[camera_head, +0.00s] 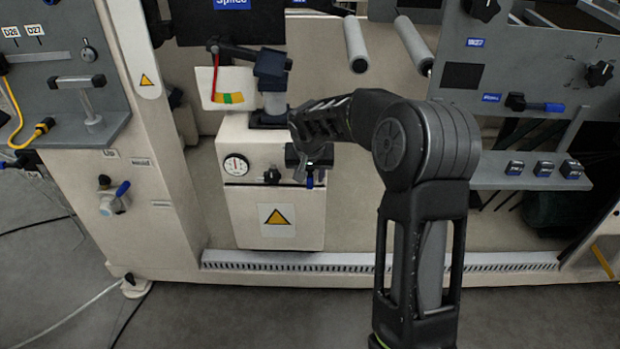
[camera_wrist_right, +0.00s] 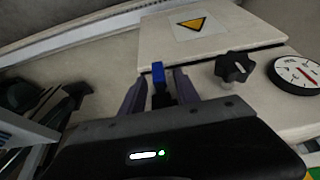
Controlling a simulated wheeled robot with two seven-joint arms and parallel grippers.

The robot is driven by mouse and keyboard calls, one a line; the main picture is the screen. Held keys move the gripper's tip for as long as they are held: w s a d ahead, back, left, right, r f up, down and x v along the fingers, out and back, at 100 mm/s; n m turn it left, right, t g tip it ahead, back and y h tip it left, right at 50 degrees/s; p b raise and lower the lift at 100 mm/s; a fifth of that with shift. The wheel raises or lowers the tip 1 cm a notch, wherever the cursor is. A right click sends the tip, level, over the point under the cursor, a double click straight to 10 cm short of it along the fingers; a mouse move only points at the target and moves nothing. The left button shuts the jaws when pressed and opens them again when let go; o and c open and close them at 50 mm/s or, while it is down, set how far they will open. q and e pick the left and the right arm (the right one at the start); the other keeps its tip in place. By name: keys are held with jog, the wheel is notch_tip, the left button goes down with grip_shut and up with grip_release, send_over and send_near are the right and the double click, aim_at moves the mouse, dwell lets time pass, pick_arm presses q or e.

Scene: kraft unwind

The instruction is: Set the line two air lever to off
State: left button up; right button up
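A blue-tipped lever (camera_head: 309,183) hangs down on the front of a cream cabinet (camera_head: 240,205) at the centre of the head view. Its blue tip (camera_wrist_right: 158,72) shows in the right wrist view. My right gripper (camera_head: 312,166) is at this lever, with my forearm reaching in from the right. In the wrist view the gripper's two fingers (camera_wrist_right: 159,88) stand apart, one on each side of the lever. I cannot tell whether they touch it. The lever's mount is mostly hidden. No label reading line two is legible. My left gripper is not in view.
A black knob (camera_head: 271,175) and a round gauge (camera_head: 236,165) are beside the lever. Other blue-handled levers are on the left column (camera_head: 122,188) and the right panel (camera_head: 553,107). A grey shelf (camera_head: 490,178) juts out at the right.

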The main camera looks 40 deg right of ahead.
jog(key=shift+w+d+f, duration=0.1)
jog(key=shift+f, duration=0.2)
grip_shut()
dwell(1.3)
